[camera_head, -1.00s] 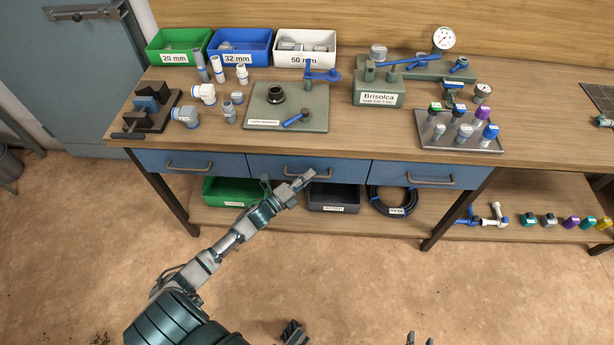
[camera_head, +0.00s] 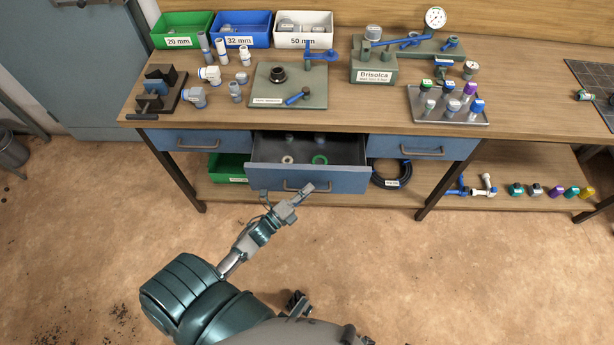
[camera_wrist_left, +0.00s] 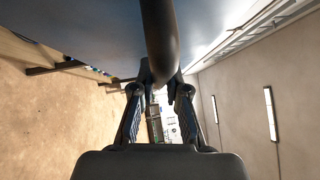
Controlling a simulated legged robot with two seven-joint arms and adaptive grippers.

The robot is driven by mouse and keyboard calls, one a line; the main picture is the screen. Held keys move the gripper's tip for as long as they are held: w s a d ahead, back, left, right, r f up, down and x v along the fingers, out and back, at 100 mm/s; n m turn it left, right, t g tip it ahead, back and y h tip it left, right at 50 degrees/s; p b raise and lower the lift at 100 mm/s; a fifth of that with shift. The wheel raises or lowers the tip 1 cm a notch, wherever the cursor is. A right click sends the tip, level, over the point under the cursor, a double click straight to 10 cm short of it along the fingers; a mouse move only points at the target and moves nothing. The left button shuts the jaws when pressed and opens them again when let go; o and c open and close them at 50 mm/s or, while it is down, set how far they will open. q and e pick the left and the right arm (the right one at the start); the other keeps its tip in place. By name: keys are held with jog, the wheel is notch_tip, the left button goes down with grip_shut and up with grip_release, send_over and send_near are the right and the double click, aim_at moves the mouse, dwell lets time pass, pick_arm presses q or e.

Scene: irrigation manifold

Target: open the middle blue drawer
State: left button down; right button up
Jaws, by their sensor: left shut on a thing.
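The middle blue drawer (camera_head: 265,178) is pulled out from under the bench top, with its inside showing. A pale ring (camera_head: 287,159) and a green ring (camera_head: 319,159) lie in it, with darker items behind. My left gripper (camera_head: 306,188) is at the drawer's handle (camera_head: 290,186), shut on it. In the left wrist view the dark handle bar (camera_wrist_left: 158,50) runs between the fingers of my left gripper (camera_wrist_left: 160,82), with the blue drawer front (camera_wrist_left: 90,25) above. My right gripper cannot be made out.
Closed blue drawers sit to the left (camera_head: 190,141) and right (camera_head: 440,149). The wooden bench top (camera_head: 350,115) holds bins, fittings, a grey tray (camera_head: 420,109) and a pressure gauge (camera_head: 436,18). A lower shelf (camera_head: 425,193) holds a black hose coil (camera_head: 392,177). The floor in front is clear.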

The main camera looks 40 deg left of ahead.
pick_arm(q)
jog(key=s+d+p, duration=0.2)
jog(key=s+d, duration=0.4)
jog(key=s, duration=0.5)
jog(key=shift+f+p, duration=0.2)
jog(key=shift+p, duration=0.1)
pick_arm(e)
notch_tip(320, 180, down, 9)
jog(key=shift+s+r, duration=0.15)
jog(key=shift+s, duration=0.25)
jog(key=shift+d, duration=0.1)
pick_arm(q)
jog(key=c, duration=1.2)
grip_release()
jog(key=shift+a, duration=0.1)
pick_arm(e)
jog(key=shift+a, duration=0.2)
pick_arm(q)
jog(key=shift+r, duration=0.1)
pick_arm(e)
jog(key=shift+r, duration=0.1)
